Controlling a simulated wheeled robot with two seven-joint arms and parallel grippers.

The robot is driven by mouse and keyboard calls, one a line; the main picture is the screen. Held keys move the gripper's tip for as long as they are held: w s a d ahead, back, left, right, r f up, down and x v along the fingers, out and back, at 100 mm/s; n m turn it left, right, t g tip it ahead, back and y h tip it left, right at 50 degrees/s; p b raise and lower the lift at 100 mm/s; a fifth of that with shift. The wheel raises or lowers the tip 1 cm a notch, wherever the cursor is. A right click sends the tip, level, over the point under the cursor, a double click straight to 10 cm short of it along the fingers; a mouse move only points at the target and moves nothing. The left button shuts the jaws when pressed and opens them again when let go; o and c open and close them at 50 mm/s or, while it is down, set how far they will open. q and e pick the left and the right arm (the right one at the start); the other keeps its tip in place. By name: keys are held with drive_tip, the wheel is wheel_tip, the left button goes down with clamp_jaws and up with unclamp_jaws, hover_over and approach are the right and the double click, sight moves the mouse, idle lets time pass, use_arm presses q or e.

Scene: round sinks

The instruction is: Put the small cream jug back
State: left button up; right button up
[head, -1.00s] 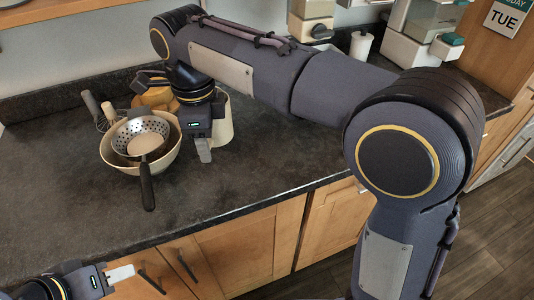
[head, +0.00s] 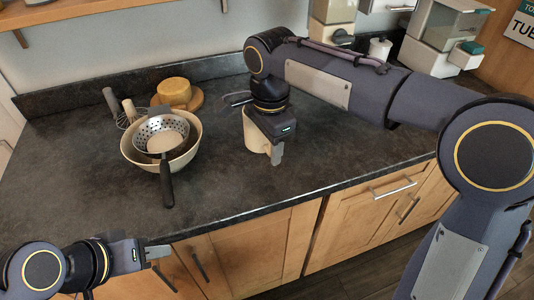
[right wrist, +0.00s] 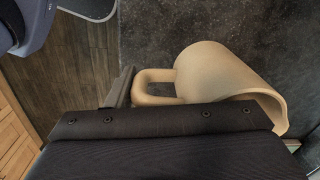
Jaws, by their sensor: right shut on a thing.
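The small cream jug (head: 255,137) is on the right of the bowl in the head view, partly hidden by my right gripper. My right gripper (head: 276,154) is shut on the jug's handle. In the right wrist view, the jug (right wrist: 222,78) shows its loop handle at the finger (right wrist: 122,88) and its open mouth toward the lower right. I cannot tell whether the jug touches the counter. My left gripper (head: 158,252) is low in front of the counter, away from the jug; its finger gap is not clear.
A cream bowl (head: 190,155) holds a metal colander (head: 160,128) and a dark-handled utensil (head: 167,185). A white canister (head: 380,48) stands back right. The counter's left and front are clear.

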sight(267, 148)
drive_tip(key=w+f, duration=0.1)
drive_tip(key=f, duration=0.1)
drive_tip(key=w+f, duration=0.2)
drive_tip(key=shift+w+a+f, duration=0.1)
drive_tip(key=shift+w, duration=0.05)
drive_tip(key=shift+w+f, duration=0.15)
drive_tip(key=shift+f, duration=0.75)
drive_tip(key=shift+w+f, duration=0.1)
drive_tip(key=shift+f, duration=0.8)
drive_tip(key=shift+f, duration=0.2)
drive_tip(key=o, duration=1.2)
drive_tip(key=shift+o, duration=0.2)
drive_tip(key=shift+r, duration=0.1)
